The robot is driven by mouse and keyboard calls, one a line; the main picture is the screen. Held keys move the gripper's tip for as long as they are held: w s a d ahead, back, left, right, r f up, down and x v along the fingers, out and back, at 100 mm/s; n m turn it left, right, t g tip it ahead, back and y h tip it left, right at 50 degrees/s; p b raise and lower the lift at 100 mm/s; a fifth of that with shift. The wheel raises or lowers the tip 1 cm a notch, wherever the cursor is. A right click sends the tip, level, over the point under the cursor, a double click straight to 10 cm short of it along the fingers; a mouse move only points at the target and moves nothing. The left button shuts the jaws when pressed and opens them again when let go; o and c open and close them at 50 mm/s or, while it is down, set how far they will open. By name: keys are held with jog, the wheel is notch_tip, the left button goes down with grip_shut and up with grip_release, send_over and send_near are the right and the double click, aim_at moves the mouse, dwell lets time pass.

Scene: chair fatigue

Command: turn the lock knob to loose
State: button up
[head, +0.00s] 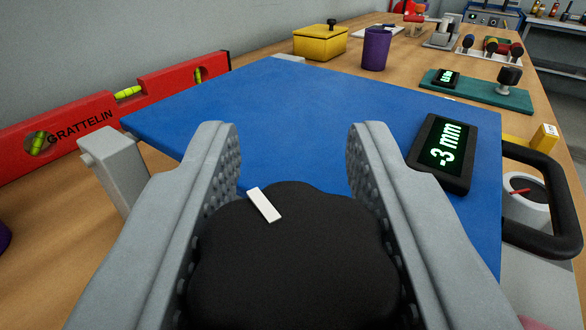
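The lock knob (290,255) is a large black lobed knob with a white marker bar (264,205) on top. It is at the bottom centre of the head view, and the bar slants from upper left to lower right. My gripper (292,140) has its two grey fingers on either side of the knob, with tips reaching past its far edge over the blue plate (300,110). The knob nearly fills the gap. Whether the pads press on it or only flank it cannot be told. The knob's underside is hidden.
A small display (446,152) reading -3 mm sits on the plate's right side, near a black handle (545,200) and a round dial (526,192). A red level (80,125) lies left. A yellow box (320,43) and purple cup (376,48) stand behind.

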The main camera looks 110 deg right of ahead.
jog(key=shift+r+n+t+h, duration=0.1)
jog(key=shift+n+t+h, duration=0.2)
jog(key=shift+n+t, duration=1)
jog(key=shift+w+n+t, duration=0.2)
jog(key=shift+n+t, duration=0.35)
jog(key=shift+t, duration=0.7)
jog(key=shift+w+n+t, duration=0.2)
jog(key=shift+n+t, duration=0.35)
jog(key=shift+t, duration=0.7)
jog(key=o, duration=1)
jog(key=a, duration=0.5)
jog(key=s+a, duration=0.1)
jog(key=a, duration=0.5)
jog(key=s+a, duration=0.1)
jog(key=a, duration=0.5)
jog(key=shift+s+a, duration=0.1)
jog(key=shift+s, duration=0.05)
